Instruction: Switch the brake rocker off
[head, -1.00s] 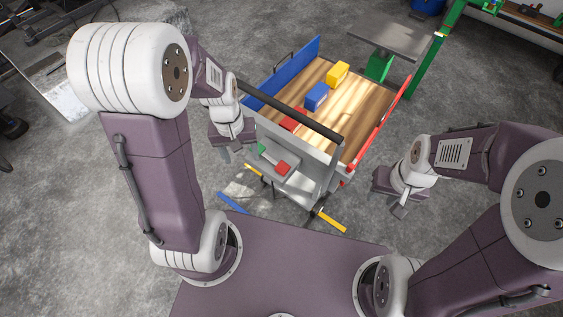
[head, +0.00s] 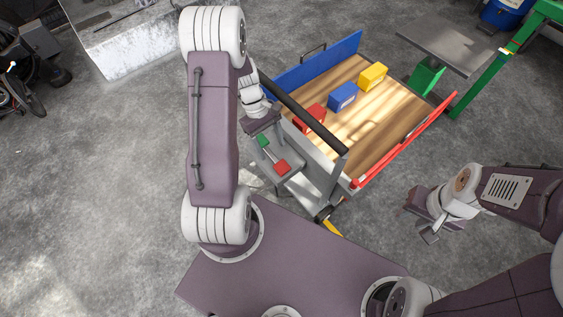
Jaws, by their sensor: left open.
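The brake rocker is on a small grey panel (head: 296,186) at the near end of the cart, below the black handle bar. A green pad (head: 262,141) and a red pad (head: 283,167) show on it, with a grey part between them. Which side of the rocker is down is too small to tell. My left gripper (head: 263,131) is open, just above and behind the green pad in the picture; whether it touches is unclear, and its fingertips are hard to make out. My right gripper (head: 424,228) hangs over the floor, right of the cart; its finger gap is not clear.
The cart's wooden deck (head: 385,118) carries a red box (head: 310,117), a blue box (head: 342,97) and a yellow box (head: 373,76). A black handle bar (head: 305,115) crosses its near end. A green-legged grey table (head: 446,45) stands behind.

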